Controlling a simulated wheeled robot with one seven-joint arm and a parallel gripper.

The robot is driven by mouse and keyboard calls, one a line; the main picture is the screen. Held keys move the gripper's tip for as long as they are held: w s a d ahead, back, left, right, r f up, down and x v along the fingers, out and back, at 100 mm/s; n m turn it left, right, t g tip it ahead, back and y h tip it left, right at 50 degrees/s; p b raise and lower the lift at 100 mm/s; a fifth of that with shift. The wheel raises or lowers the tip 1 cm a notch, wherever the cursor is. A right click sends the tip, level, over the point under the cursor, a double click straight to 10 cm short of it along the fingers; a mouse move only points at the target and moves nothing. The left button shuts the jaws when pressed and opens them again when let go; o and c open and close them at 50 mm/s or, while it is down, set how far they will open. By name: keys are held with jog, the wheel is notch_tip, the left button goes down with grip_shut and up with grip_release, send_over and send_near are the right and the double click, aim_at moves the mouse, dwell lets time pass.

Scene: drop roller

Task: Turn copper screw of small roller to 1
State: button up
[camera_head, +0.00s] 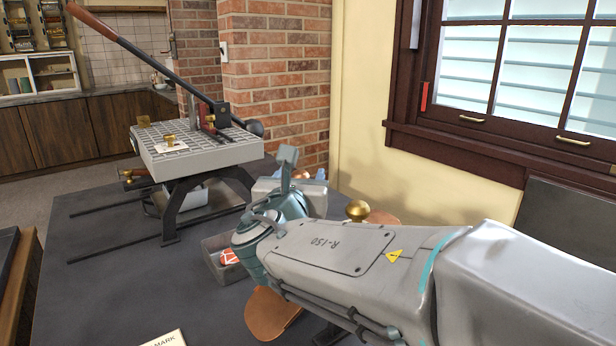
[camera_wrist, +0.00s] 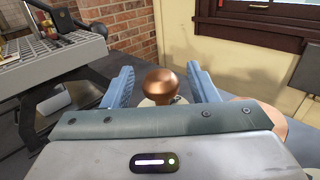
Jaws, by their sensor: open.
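A round copper knob (camera_wrist: 161,85), which looks like the copper screw, stands upright between the two blue fingers of my gripper (camera_wrist: 163,80) in the wrist view. The fingers are open, one on each side, with a visible gap to the knob. A pale disc shows beneath it; any marks on it are too hidden to read. In the head view only a bit of copper (camera_head: 301,173) shows behind my wrist, and the small roller's body is mostly hidden by my arm. A brass knob (camera_head: 357,210) sticks up behind my forearm.
A grey slotted press (camera_head: 190,158) with a long lever (camera_head: 130,50) stands on the dark table (camera_head: 110,275) at left. A grey tray (camera_head: 222,270) with a red-and-white item sits below my wrist. A brick pillar (camera_head: 275,90) and window are behind.

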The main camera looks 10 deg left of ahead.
jog(key=shift+w, duration=0.7)
jog(key=c, duration=1)
jog(key=shift+o, duration=0.2)
jog(key=shift+r+h+p, duration=0.1)
jog(key=shift+h+p, duration=0.2)
